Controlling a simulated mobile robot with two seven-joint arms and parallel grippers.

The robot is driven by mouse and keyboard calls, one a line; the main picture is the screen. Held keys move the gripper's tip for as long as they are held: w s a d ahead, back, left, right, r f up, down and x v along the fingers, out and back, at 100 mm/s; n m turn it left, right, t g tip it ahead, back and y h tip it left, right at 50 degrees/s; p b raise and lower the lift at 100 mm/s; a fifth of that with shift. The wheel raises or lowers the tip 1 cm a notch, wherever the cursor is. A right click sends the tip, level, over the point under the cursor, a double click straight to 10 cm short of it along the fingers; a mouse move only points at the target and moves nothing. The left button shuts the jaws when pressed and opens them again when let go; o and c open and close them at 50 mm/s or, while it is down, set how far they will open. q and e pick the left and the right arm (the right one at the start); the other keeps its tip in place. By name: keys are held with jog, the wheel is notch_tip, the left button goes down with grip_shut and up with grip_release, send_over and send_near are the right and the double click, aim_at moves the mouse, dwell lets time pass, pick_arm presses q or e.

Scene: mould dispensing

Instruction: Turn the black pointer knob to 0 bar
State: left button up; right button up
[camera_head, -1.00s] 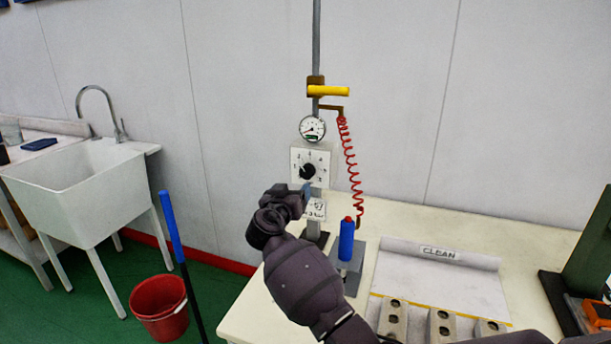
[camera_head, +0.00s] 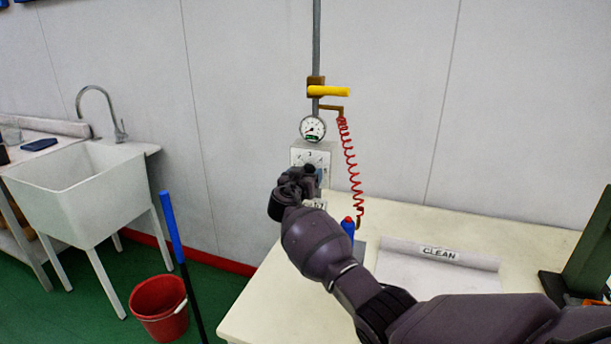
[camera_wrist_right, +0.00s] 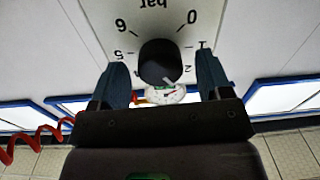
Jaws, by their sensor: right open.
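The black pointer knob (camera_wrist_right: 160,62) sits on a white dial plate (camera_wrist_right: 155,20) marked "bar", upside down in the right wrist view. The figures 0, 1 and 2 show at its right, 5 and 6 at its left. My right gripper (camera_wrist_right: 162,70) is open, one finger at each side of the knob, with gaps visible. In the head view my right gripper (camera_head: 308,172) is in front of the dial plate (camera_head: 300,154) and hides most of the knob. My left gripper is not in view.
A round pressure gauge (camera_head: 312,128) is above the dial plate, with a yellow-handled valve (camera_head: 328,91) higher up. A red coiled hose (camera_head: 350,165) hangs at the right beside a blue bottle-like tool (camera_head: 348,226). A "CLEAN" mat (camera_head: 440,265) lies on the table.

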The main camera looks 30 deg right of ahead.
jog(key=shift+w+d, duration=0.15)
jog(key=shift+d, duration=0.05)
jog(key=shift+c, duration=0.4)
jog(key=c, duration=0.8)
jog(key=shift+c, duration=0.2)
jog(key=shift+n, duration=0.3)
jog(key=shift+r+n+g+p, duration=0.15)
jog(key=shift+n+p, duration=0.55)
jog(key=shift+n, duration=2.5)
jog(key=shift+f+n+g+p, duration=0.15)
jog(key=shift+n+p, duration=0.5)
jog(key=shift+n, duration=2.55)
jog(key=shift+r+n+g+p, duration=0.15)
jog(key=shift+n+p, duration=0.55)
jog(key=shift+n, duration=2.5)
